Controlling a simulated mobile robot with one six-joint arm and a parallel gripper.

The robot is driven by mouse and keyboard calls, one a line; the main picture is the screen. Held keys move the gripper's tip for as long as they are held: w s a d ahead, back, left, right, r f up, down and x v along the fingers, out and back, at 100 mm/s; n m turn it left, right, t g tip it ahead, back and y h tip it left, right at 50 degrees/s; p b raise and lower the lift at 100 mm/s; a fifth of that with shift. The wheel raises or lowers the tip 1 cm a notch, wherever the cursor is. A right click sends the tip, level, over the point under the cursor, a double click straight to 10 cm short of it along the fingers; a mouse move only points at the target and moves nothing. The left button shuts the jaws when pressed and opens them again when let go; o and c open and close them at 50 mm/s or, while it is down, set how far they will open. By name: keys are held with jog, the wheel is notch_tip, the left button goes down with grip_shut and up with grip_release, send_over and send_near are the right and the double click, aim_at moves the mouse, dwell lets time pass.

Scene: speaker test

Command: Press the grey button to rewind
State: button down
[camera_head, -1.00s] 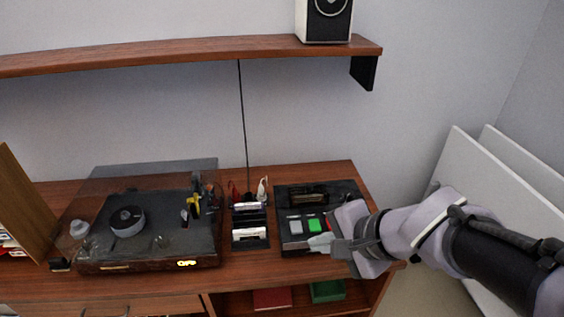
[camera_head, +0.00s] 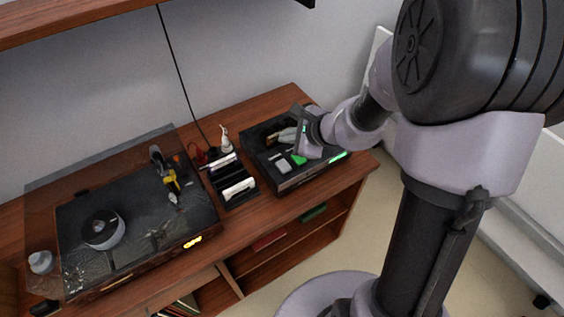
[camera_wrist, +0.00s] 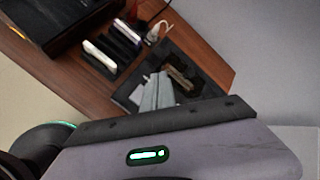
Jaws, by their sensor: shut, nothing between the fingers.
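The dark tape player (camera_head: 262,134) sits at the right end of the wooden cabinet. On its front part are a grey button (camera_head: 283,167) and, to its right, a green button (camera_head: 299,159). My gripper (camera_wrist: 160,78) is shut and empty, its pale fingers together over the player in the wrist view. In the head view its housing is over the player's right side, behind the buttons. The fingers hide the buttons in the wrist view. I cannot tell the exact height of the fingertips above the player.
A black rack (camera_head: 232,184) with cassettes stands left of the player. A turntable (camera_head: 128,222) with a clear lid fills the cabinet's left part. A white and red item pair stands behind the rack. A wall shelf (camera_head: 60,22) hangs above. White panels lean at the right.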

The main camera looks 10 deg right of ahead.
aim_at(286, 167)
notch_tip(286, 167, down, 8)
jog(key=b, duration=0.7)
jog(key=shift+a+f, duration=0.1)
jog(key=shift+f, duration=0.25)
jog(key=shift+f+b, duration=0.15)
jog(key=shift+b, duration=0.2)
dwell(1.1)
jog(key=shift+f+b, duration=0.25)
jog(key=shift+b, duration=0.2)
jog(key=shift+f+b, duration=0.5)
jog(key=shift+b, duration=0.1)
dwell(0.5)
dwell(0.3)
jog(key=shift+r+p, duration=0.7)
jog(key=shift+r, duration=0.2)
